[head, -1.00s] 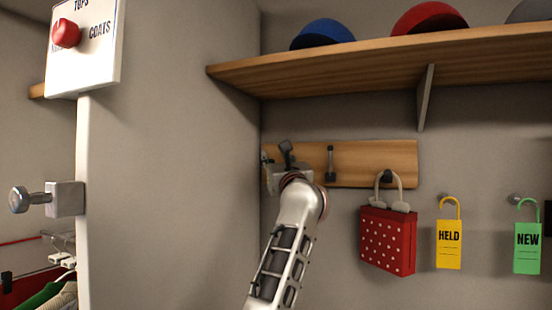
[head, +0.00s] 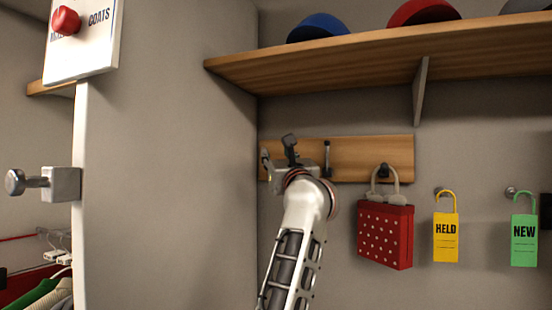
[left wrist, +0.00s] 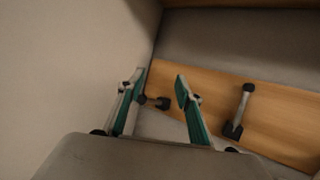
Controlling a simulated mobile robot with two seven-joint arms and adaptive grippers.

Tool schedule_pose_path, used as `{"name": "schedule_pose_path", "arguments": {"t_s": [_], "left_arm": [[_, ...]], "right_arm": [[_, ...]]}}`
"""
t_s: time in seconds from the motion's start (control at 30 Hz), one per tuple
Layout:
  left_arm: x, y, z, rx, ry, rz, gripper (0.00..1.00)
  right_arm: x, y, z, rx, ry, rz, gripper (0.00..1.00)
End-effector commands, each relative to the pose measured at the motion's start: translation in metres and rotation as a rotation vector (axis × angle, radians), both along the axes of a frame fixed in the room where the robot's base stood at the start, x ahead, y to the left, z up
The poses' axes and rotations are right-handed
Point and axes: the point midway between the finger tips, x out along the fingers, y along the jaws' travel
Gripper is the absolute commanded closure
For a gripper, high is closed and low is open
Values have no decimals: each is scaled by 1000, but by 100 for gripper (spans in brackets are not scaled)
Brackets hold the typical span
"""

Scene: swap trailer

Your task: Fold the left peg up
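A wooden peg board (head: 352,171) is on the back wall below the shelf. The left peg (left wrist: 160,103) shows in the left wrist view as a short dark-ended piece between my fingers; in the head view my gripper hides it. My left gripper (head: 279,153) is at the board's left end. In the left wrist view its green-padded fingers (left wrist: 161,77) are apart, one on each side of the left peg, with gaps visible. The middle peg (head: 327,158) stands upright along the board; it also shows in the left wrist view (left wrist: 240,110). My right gripper is not in view.
A red dotted bag (head: 385,235) hangs from the right peg (head: 384,170). Yellow HELD (head: 446,240) and green NEW (head: 523,240) tags hang further right. A wooden shelf (head: 330,70) with caps is above. A side wall (head: 165,170) closes off the left.

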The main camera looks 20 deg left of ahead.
Motion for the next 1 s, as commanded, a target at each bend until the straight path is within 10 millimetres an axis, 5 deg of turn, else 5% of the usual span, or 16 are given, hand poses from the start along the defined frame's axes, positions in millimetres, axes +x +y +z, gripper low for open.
{"name": "schedule_pose_path", "arguments": {"t_s": [0.6,1.0], "left_arm": [[-31,-19,-7,-1,-1,0,65],[-32,-20,-7,-1,1,-1,65]], "right_arm": [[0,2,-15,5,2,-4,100],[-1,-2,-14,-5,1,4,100]]}}
